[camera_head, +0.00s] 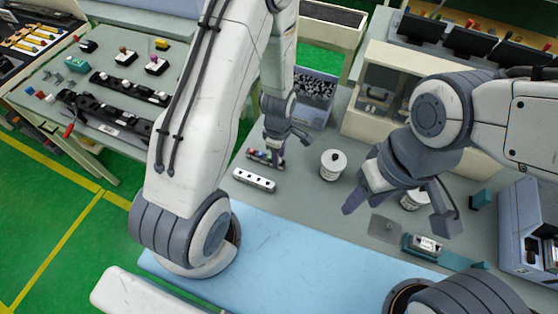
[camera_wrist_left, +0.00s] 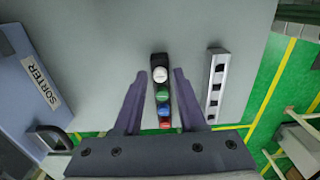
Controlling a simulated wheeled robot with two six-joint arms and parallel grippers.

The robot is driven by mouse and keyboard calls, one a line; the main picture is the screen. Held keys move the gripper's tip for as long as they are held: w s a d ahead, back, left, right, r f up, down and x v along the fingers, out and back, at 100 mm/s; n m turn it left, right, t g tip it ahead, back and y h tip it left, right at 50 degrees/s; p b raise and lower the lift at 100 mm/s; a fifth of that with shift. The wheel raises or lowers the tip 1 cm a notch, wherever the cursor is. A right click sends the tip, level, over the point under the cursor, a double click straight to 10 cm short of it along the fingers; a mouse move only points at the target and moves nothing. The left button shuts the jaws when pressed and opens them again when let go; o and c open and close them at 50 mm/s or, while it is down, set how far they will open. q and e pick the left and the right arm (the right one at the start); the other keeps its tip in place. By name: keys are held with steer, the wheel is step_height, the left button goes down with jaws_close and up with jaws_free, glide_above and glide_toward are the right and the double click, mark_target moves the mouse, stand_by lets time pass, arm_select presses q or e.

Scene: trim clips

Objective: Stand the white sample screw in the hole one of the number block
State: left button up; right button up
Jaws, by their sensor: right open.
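The white sample screw (camera_wrist_left: 160,75) stands at the far end of a dark strip (camera_wrist_left: 153,59), in line with green, blue and red screws. My left gripper (camera_wrist_left: 160,80) is open, its two fingers on either side of the strip with visible gaps. It also shows in the head view (camera_head: 277,148), over the strip, where it partly hides the screws. The number block (camera_head: 254,179) is a pale bar with dark holes, lying next to the strip; its numbers are not readable. It shows in the left wrist view (camera_wrist_left: 216,85). My right gripper (camera_head: 398,218) is open and empty, at the right.
A white spool-like container (camera_head: 333,165) stands right of the block. A grey bin (camera_head: 316,98) of dark parts, labelled SORTER in the left wrist view (camera_wrist_left: 42,88), stands behind. A teal holder (camera_head: 427,246) lies below my right gripper. The blue mat (camera_head: 290,255) is clear.

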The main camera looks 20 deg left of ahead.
arm_select(q)
jaws_close()
steer(key=shift+r+p, duration=2.1)
steer(key=shift+r, duration=0.45)
